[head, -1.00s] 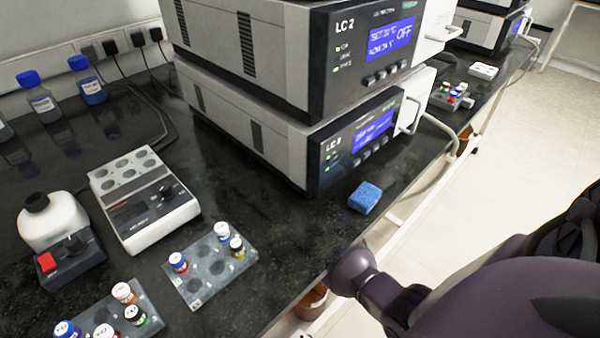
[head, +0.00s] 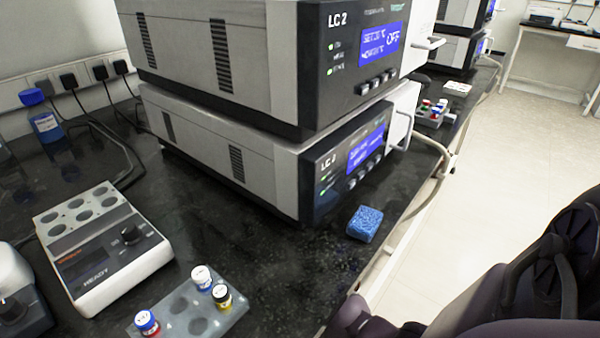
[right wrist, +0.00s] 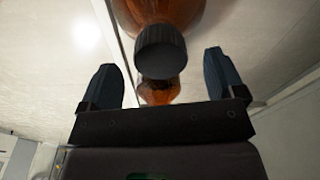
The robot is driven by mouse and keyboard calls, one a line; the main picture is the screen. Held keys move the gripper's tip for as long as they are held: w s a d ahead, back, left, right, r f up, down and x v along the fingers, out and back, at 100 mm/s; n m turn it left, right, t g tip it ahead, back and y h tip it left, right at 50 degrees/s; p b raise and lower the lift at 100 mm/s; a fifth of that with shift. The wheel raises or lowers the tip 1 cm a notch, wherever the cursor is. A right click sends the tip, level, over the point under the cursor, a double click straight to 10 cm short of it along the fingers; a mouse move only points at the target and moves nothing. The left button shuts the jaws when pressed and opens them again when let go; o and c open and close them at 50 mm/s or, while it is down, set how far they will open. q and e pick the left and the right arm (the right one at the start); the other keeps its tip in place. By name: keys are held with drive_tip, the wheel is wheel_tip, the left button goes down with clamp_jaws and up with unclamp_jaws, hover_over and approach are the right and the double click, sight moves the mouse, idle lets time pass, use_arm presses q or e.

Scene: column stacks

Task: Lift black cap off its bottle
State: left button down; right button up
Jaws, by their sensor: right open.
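A black ribbed cap (right wrist: 161,52) sits on an amber bottle (right wrist: 158,12) in the right wrist view; most of the bottle is cut off by the top edge. My right gripper (right wrist: 162,80) is open, with one dark finger on each side of the cap in the picture. The fingers are apart from the cap, and I cannot tell how far beyond the fingertips it is. This bottle does not show in the head view, and neither gripper does.
A second amber shape (right wrist: 158,92) shows behind the cap; I cannot tell whether it is a reflection. In the head view, stacked LC units (head: 225,150), a blue sponge (head: 365,224), a vial rack (head: 180,318) and a heater block (head: 105,262) stand on the black bench.

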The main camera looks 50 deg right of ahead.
drive_tip(key=shift+s+d+f, duration=0.1)
drive_tip(key=shift+s+f, duration=0.05)
drive_tip(key=shift+f, duration=0.6)
drive_tip(key=shift+f+b, duration=0.15)
drive_tip(key=shift+b, duration=0.15)
drive_tip(key=shift+w, duration=0.2)
drive_tip(key=c, duration=1)
drive_tip(key=shift+o, duration=0.2)
drive_tip(key=shift+r, duration=0.2)
